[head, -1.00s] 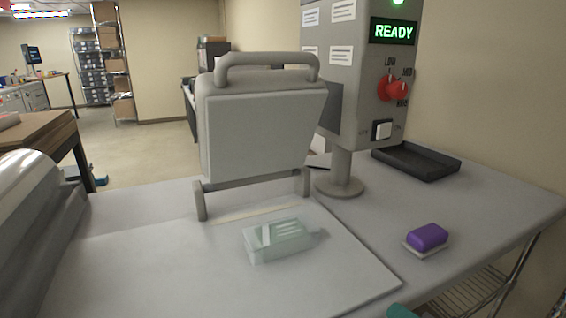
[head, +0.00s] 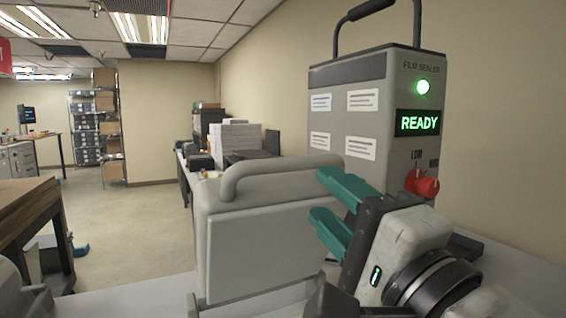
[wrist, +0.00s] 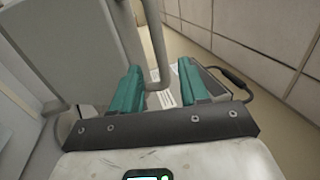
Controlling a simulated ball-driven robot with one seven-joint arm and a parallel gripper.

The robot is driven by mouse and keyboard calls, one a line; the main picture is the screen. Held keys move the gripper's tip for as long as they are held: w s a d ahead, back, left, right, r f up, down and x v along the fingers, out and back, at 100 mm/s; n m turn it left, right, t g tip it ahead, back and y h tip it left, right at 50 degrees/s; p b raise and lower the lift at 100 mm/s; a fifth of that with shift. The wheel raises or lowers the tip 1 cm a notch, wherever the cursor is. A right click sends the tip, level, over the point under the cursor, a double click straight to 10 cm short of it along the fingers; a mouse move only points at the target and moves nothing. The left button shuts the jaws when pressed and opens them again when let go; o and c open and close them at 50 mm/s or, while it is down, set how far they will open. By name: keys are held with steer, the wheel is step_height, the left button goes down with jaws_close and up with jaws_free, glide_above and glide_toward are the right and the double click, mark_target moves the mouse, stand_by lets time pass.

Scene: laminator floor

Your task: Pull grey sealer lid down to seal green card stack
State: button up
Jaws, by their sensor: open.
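The grey sealer lid (head: 262,250) stands raised and upright, with a bar handle (head: 285,168) along its top edge. My gripper (head: 320,196) is open and empty, its teal fingers pointing left at the right end of the handle. In the wrist view, the handle (wrist: 157,50) shows between the two fingers of my gripper (wrist: 160,75); I cannot tell whether they touch it. The lid's broad face (wrist: 68,45) fills the left of that view. The green card stack is out of view in both current frames.
The film sealer box (head: 350,105), with a lit READY display and red knobs, stands close behind my gripper on the right. A beige wall (head: 490,130) runs along the right. A brown table (head: 25,215) stands at the left, with open floor beyond.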

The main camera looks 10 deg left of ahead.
mark_target(293, 169)
steer(key=p+x, duration=0.2)
steer(key=x, duration=0.8)
steer(key=shift+w+a+f, duration=0.1)
steer(key=shift+w+a, duration=0.05)
steer(key=shift+w, duration=0.1)
steer(key=shift+c, duration=0.2)
jaws_close()
